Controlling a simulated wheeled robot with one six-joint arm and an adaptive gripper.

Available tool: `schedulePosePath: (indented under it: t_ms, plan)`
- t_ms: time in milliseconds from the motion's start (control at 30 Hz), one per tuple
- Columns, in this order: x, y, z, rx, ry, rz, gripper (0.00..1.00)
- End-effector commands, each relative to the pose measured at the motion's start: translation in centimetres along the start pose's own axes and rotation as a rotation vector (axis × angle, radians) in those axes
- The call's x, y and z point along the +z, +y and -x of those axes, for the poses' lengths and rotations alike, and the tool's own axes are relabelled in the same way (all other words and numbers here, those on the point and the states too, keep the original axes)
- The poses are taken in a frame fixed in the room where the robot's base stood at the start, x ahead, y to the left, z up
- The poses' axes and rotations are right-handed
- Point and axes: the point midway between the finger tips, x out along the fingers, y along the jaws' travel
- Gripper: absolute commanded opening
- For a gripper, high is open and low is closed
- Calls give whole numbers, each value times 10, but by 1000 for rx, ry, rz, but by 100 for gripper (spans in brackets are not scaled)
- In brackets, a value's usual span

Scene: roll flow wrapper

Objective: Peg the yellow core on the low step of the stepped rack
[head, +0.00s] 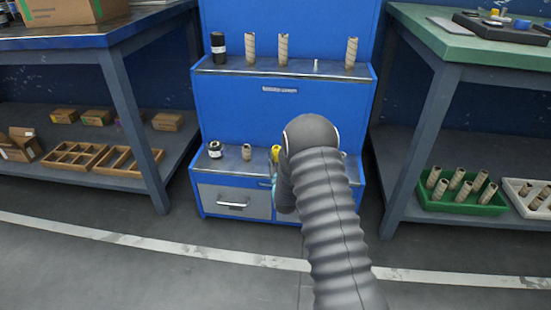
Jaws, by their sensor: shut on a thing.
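The blue stepped rack (284,110) stands ahead of me, with an upper step and a low step (230,172). The yellow core (276,152) shows as a small upright piece over the low step, just left of my arm. My gripper (274,172) is mostly hidden behind my grey arm and is shut on the yellow core. The core's lower end is hidden, so I cannot tell whether it touches the step or a peg. A dark core with a white end (215,149) and a short brown core (246,152) stand to its left on the low step.
The upper step carries a black core (218,48), several tall brown cores (250,49) and a bare peg (316,66). A grey drawer (232,202) sits below the low step. Shelving tables flank the rack. A green tray of cores (462,192) is at right. The front floor is open.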

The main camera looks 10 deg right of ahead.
Motion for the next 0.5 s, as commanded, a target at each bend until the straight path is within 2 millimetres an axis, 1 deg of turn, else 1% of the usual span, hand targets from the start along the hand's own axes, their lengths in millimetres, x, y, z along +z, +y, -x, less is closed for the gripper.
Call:
schedulePosePath:
  t_ms: [33, 267, 300, 367, 400, 433, 500]
  plan:
    - [10, 0, 2, 0, -16, -2, 13]
    - [12, 0, 2, 0, -21, -3, 13]
    - [13, 0, 3, 0, -21, -3, 38]
    - [13, 0, 3, 0, -22, -3, 53]
    - [13, 0, 3, 0, -22, -4, 63]
    - [13, 0, 3, 0, -22, -4, 65]
    - [14, 0, 3, 0, -23, -4, 65]
